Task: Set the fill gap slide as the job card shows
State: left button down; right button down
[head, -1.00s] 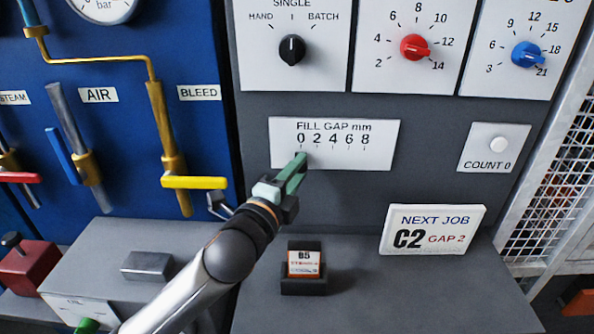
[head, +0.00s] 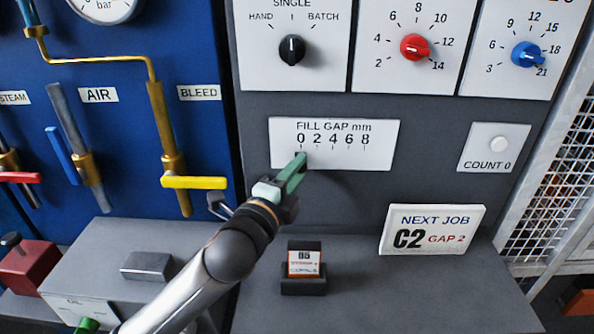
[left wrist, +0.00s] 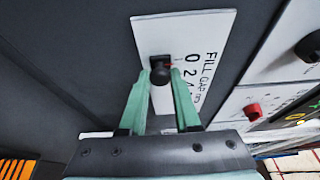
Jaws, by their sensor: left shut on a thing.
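The fill gap slide shows as a black knob (left wrist: 160,70) with a small red mark beside it, on the white fill gap plate (head: 385,155), which is marked 0 2 4 6 8. In the left wrist view, the knob stands at the 0 end of the scale. My left gripper (head: 300,162) has its green fingers shut on the knob, one on each side; in the head view the fingers hide it, below the 0. The job card (head: 432,231) reads NEXT JOB, C2, GAP 2. My right gripper is not in view.
Above the plate are a black selector (head: 291,49), a red dial (head: 415,47) and a blue dial (head: 527,54). A white COUNT button (head: 498,144) is at right. A small black holder (head: 303,286) stands on the grey ledge. A yellow lever (head: 194,182) is left of my gripper.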

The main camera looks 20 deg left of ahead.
aim_at(323, 158)
pick_arm(q)
jog(key=shift+w+d+r+p, duration=0.1)
jog(key=shift+w+d+p, duration=0.15)
jog(key=shift+d, duration=0.4)
jog(key=shift+w+d+p, duration=0.15)
jog(key=shift+d+p, duration=0.2)
jog(key=shift+d, duration=0.45)
jog(key=c, duration=0.6)
grip_release()
